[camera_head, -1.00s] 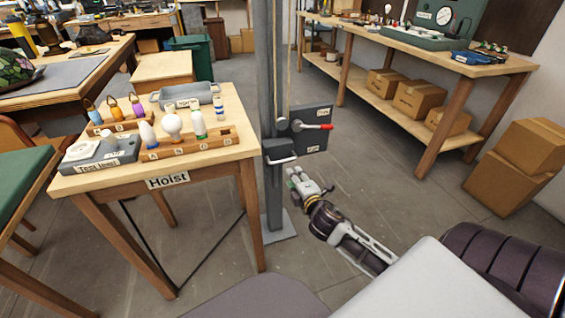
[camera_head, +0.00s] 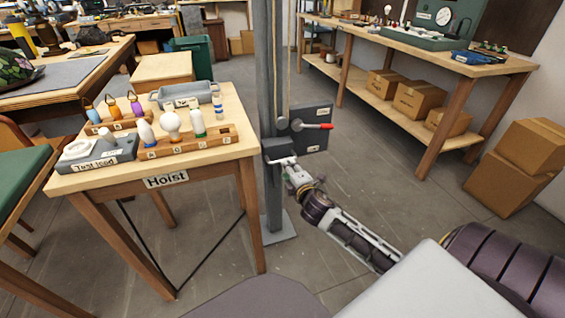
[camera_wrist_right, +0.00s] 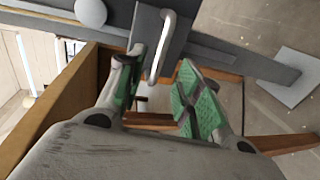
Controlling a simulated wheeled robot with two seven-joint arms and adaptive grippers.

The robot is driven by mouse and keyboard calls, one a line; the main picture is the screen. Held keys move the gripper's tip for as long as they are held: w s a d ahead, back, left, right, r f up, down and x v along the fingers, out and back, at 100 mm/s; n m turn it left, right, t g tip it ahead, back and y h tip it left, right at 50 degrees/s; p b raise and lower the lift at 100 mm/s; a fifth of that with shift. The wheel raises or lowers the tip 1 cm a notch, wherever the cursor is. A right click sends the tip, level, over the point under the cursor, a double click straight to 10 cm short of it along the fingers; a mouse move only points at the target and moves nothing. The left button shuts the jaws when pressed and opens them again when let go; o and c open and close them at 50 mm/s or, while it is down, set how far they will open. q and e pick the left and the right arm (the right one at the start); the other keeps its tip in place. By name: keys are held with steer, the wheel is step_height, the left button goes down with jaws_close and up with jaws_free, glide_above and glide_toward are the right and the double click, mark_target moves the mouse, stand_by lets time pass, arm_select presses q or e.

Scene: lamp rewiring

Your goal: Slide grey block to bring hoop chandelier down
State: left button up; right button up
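The grey block (camera_head: 275,147) sits on the upright grey post (camera_head: 266,80), with a pale bar handle on its front. My right gripper (camera_head: 287,164) is at that handle. In the right wrist view, my right gripper (camera_wrist_right: 158,88) is open, its green-padded fingers apart. The handle (camera_wrist_right: 161,48) of the grey block (camera_wrist_right: 150,22) lies between and just beyond the fingertips; I cannot tell whether they touch it. The hoop chandelier is not in view. My left gripper is not in view.
A plate with a red-tipped lever (camera_head: 318,127) is beside the post, right of the block. The Hoist table (camera_head: 105,185), with bulbs and a tray, stands close on the left. Cardboard boxes (camera_head: 515,165) stand at right. The floor (camera_head: 400,185) between is clear.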

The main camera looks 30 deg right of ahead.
steer(key=b+x, duration=0.2)
steer(key=x, duration=0.5)
steer(key=shift+w+f, duration=0.15)
steer(key=shift+w, duration=0.1)
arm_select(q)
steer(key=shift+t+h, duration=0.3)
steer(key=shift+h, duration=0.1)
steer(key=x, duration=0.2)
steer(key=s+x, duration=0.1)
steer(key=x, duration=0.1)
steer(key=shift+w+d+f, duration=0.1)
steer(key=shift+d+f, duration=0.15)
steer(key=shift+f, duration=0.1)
arm_select(e)
steer(key=shift+w+d, duration=0.1)
steer(key=shift+w, duration=0.25)
steer(key=shift+c, duration=0.3)
jaws_close()
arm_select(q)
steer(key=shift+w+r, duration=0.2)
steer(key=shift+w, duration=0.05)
